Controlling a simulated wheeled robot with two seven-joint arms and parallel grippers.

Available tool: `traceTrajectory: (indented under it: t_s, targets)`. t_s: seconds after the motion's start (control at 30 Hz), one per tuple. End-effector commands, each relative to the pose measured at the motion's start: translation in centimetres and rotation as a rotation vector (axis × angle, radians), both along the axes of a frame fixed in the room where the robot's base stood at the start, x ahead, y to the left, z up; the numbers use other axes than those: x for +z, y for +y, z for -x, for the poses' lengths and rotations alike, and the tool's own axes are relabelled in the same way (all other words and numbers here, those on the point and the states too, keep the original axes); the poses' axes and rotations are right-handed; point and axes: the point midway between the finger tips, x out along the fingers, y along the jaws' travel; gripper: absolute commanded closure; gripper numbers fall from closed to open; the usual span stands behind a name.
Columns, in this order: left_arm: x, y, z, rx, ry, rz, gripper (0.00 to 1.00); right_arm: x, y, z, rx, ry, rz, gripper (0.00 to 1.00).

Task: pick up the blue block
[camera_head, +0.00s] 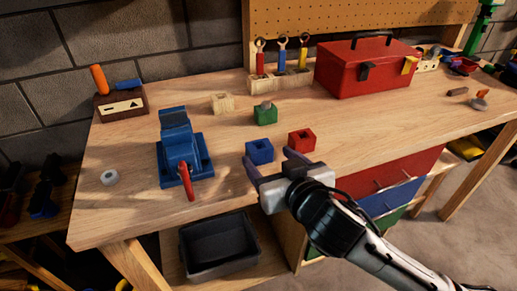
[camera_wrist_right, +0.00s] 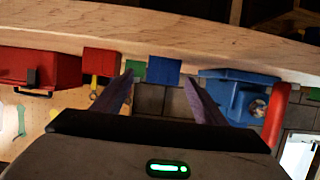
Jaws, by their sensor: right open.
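The blue block (camera_head: 260,152) is a small cube with a dark hole in its top, standing near the front edge of the workbench. In the right wrist view the blue block (camera_wrist_right: 163,71) shows beyond and between the fingertips. My right gripper (camera_head: 270,160) is open, its two purple-grey fingers pointing at the block from the front edge side. In the right wrist view the right gripper (camera_wrist_right: 160,85) has nothing between its fingers. Whether the fingers reach beside the block in the head view I cannot tell. My left gripper is not in view.
A red block (camera_head: 302,140) stands close to the right of the blue block, and a green block (camera_head: 265,114) behind it. A blue vise (camera_head: 180,155) is to the left. A beige block (camera_head: 222,103) and a red toolbox (camera_head: 365,70) stand farther back. A dark bin (camera_head: 218,246) is below.

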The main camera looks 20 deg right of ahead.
Motion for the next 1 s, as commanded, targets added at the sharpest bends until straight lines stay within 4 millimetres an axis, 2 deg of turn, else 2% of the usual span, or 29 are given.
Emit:
traceTrajectory:
  t_s: [0.17, 0.4, 0.53, 0.73, 1.0]
  targets:
    - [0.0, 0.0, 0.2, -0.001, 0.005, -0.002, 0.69, -0.4, 0.2, -1.4, 0.000, 0.000, 0.001, 0.34]
    - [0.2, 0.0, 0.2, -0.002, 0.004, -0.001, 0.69, -1.5, 0.7, -4.7, -0.001, 0.001, 0.001, 0.34]
    - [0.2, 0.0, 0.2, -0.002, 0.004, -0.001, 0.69, -1.8, 0.7, -5.4, 0.000, 0.000, 0.000, 0.34]
    - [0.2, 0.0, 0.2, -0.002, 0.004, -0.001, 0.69, -1.8, 0.7, -5.4, 0.000, 0.001, -0.001, 0.34]
    - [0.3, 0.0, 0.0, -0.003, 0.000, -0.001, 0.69, -1.8, 0.7, -5.3, 0.000, 0.002, 0.000, 0.79]
